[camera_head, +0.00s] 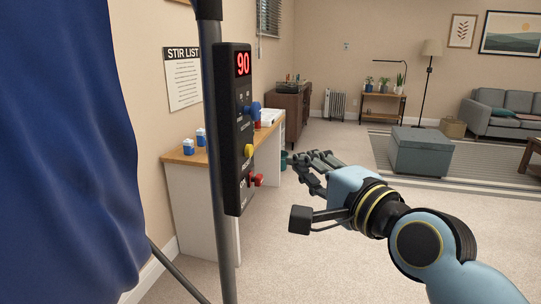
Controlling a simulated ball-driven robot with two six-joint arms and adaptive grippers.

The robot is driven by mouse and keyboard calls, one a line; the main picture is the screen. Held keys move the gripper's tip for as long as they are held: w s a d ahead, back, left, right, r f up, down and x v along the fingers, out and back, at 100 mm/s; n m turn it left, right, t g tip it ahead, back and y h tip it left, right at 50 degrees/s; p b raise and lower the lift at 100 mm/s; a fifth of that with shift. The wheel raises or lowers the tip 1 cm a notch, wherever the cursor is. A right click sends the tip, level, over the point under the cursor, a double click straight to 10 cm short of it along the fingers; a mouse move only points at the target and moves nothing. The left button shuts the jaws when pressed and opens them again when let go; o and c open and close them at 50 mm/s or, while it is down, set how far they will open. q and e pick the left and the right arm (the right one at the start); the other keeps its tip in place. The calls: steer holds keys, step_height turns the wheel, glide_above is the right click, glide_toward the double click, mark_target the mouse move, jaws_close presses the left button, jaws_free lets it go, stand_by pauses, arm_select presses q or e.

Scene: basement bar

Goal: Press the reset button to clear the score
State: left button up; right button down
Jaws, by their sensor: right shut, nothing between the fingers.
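A narrow black score box (234,130) is fixed to a dark upright pole at left of centre, and its red display (243,64) reads 90. Down its right face stick out a blue button (254,108), a yellow button (248,151) and a red button (258,180). The small labels beside them are too small to read, so I cannot tell which one is reset. My right gripper (303,163) is shut and empty, in the picture to the right of the yellow and red buttons, with a visible gap. My left gripper is out of view.
The pole (217,200) and a large blue cloth (65,150) fill the left side. Behind them stands a white desk with a wooden top (185,157), with small blue-and-white cups. Carpet is open to the right, up to a grey ottoman (420,152).

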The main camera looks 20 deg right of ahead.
mark_target(251, 151)
steer(key=w+a, duration=0.4)
steer(key=w, duration=0.1)
steer(key=shift+w, duration=0.25)
steer(key=shift+p, duration=0.3)
